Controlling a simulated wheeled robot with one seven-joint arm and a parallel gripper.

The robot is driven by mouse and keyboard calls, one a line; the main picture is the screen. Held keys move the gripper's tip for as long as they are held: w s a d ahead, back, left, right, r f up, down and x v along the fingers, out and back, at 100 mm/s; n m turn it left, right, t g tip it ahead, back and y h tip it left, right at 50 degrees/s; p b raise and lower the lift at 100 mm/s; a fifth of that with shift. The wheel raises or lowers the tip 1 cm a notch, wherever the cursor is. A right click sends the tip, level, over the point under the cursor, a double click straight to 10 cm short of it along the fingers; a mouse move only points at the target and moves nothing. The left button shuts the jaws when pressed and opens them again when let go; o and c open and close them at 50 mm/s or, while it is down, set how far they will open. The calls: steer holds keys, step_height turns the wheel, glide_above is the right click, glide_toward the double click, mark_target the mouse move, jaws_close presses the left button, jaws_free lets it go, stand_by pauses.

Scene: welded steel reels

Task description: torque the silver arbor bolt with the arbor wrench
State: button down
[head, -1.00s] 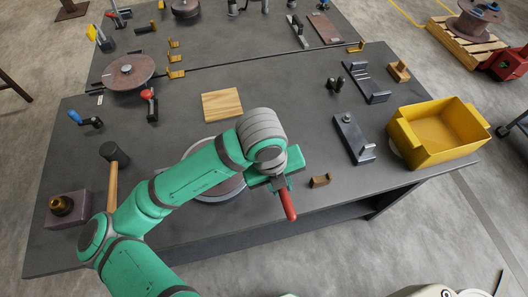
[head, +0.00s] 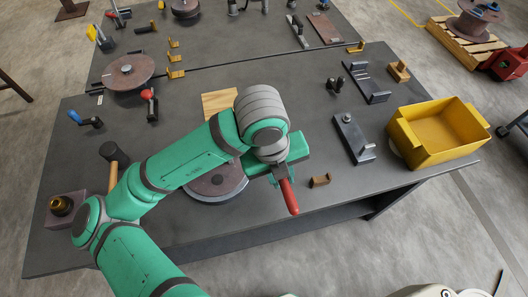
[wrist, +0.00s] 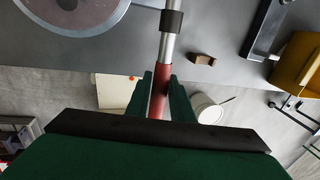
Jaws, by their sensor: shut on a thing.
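The arbor wrench has a red handle (head: 289,197). My gripper (head: 281,174) is shut on that handle near the front edge of the table. In the wrist view the handle (wrist: 158,104) sits between the two green fingers of my gripper (wrist: 160,92). A silver shaft (wrist: 167,45) with a dark collar runs up from it, and its far end is out of view. A silver bolt-like stud (head: 347,118) stands on a dark steel bracket right of my gripper, apart from it. I cannot tell whether this is the arbor bolt.
A round reel flange (head: 216,184) lies below my arm, partly covered. A brown block (head: 320,180) sits right of my gripper. A yellow bin (head: 441,143) stands at the right edge. A brass piece on a block (head: 61,205) and a mallet (head: 113,153) are left.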

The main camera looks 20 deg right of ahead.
steer(key=shift+r, duration=1.3)
